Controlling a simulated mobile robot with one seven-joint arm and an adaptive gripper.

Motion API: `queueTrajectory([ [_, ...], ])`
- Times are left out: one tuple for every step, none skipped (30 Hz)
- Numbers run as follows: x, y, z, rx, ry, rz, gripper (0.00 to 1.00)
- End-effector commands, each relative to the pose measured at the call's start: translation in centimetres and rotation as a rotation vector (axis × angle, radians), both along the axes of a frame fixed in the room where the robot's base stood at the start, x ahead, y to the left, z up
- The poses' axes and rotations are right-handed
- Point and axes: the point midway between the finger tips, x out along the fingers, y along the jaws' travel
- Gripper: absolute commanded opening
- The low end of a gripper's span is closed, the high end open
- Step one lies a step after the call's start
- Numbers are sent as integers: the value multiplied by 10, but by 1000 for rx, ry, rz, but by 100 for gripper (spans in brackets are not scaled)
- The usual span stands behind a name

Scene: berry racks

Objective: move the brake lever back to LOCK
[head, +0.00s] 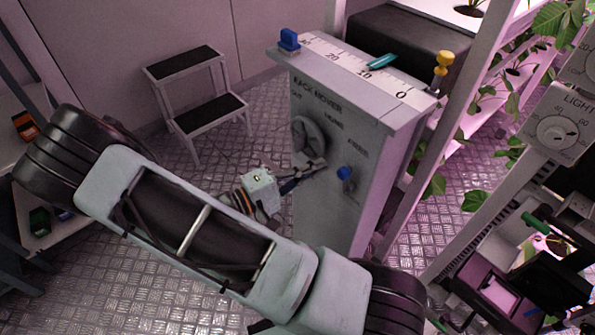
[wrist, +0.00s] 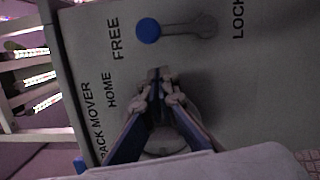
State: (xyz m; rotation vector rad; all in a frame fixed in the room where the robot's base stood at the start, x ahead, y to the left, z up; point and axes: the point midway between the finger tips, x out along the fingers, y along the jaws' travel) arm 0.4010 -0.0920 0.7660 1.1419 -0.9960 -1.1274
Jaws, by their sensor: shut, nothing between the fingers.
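The brake lever has a round blue knob (wrist: 148,30), which sits at the FREE end beside the FREE label, with its grey arm running right; LOCK is printed farther right. The knob also shows on the front panel in the head view (head: 344,173). My gripper (wrist: 160,76) is shut and empty, its fingertips just below the knob in the wrist view and apart from it. In the head view my gripper (head: 318,168) is at the panel, left of the knob. My forearm covers the panel's lower part.
The rack mover cabinet (head: 350,215) carries a grey handwheel (head: 308,137) left of the knob. A step stool (head: 190,65) stands behind left. Plant racks are right.

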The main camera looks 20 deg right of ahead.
Motion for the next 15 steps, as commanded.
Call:
queueTrajectory([
  [-6, -2, 1, 1, 0, 2, 0],
  [-9, -3, 2, 1, 0, 2, 0],
  [-13, -5, 2, 1, 0, 2, 0],
  [-15, -6, 3, 0, 0, 2, 0],
  [-17, -7, 3, 0, -1, 2, 0],
  [-19, -8, 4, 0, -1, 2, 0],
  [-21, -8, 4, 0, -1, 2, 0],
  [-22, -9, 4, 0, -1, 2, 0],
  [-23, -9, 4, 0, -1, 2, 0],
  [-23, -9, 4, 0, -1, 2, 0],
  [-24, -9, 5, 1, -1, 3, 0],
  [-24, -9, 5, 1, -2, 2, 0],
  [-24, -9, 5, 1, -2, 2, 0],
  [-24, -9, 5, 1, -2, 2, 0],
  [-24, -9, 5, 1, -2, 2, 0],
])
